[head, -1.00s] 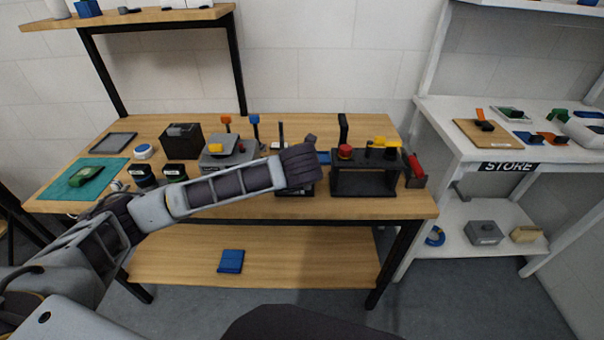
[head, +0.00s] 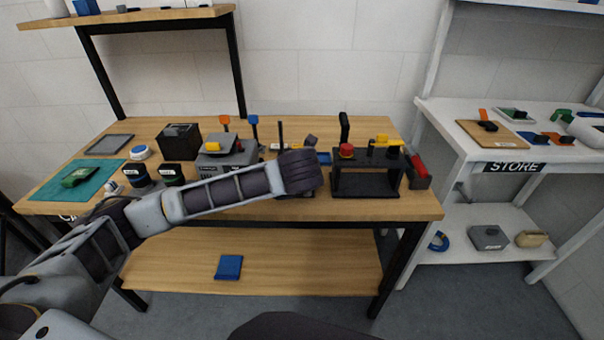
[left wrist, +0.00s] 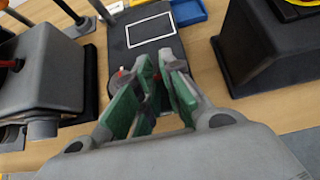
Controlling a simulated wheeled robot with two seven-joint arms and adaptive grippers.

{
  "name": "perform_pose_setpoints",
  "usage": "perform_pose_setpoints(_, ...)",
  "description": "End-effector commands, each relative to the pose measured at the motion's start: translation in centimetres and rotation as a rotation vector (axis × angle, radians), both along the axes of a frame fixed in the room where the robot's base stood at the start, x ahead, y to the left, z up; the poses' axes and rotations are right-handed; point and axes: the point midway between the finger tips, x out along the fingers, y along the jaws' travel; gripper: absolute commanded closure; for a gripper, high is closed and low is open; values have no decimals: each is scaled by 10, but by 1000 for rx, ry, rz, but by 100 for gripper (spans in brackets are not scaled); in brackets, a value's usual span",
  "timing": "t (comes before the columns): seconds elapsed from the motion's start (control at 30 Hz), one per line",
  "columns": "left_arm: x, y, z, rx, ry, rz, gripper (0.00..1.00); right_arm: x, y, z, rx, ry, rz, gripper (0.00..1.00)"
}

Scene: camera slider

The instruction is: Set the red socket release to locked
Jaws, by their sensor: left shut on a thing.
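My left gripper (left wrist: 152,75) reaches over a dark plate (left wrist: 150,30) with a white rectangle outline, in the left wrist view. Its green-padded fingers are closed together on something small near the plate's near edge. A red patch, likely the red socket release (left wrist: 121,74), shows beside the left fingertip; most of it is hidden by the fingers, so its setting cannot be read. In the head view my left wrist (head: 298,172) covers this spot and the fingertips are hidden. My right gripper is in neither view.
A black stand (head: 365,184) with a red button and yellow parts is just right of my wrist. A grey device (head: 226,158) and a black box (head: 180,143) stand left. A blue tray (left wrist: 188,11) lies beyond the plate. The white store shelf (head: 455,130) is at right.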

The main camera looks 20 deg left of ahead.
Motion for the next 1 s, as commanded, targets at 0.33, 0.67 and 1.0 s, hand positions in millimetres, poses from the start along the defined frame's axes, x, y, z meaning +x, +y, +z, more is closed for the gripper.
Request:
perform_pose_setpoints(0.33, -1, 0, -1, 2, -2, -1, 100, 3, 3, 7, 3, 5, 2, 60)
perform_pose_setpoints(0.67, -1, 0, -1, 2, -2, -1, 84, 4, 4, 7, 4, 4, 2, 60)
perform_pose_setpoints(1.0, 0, 0, -1, 2, -4, -1, 67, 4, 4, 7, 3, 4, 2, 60)
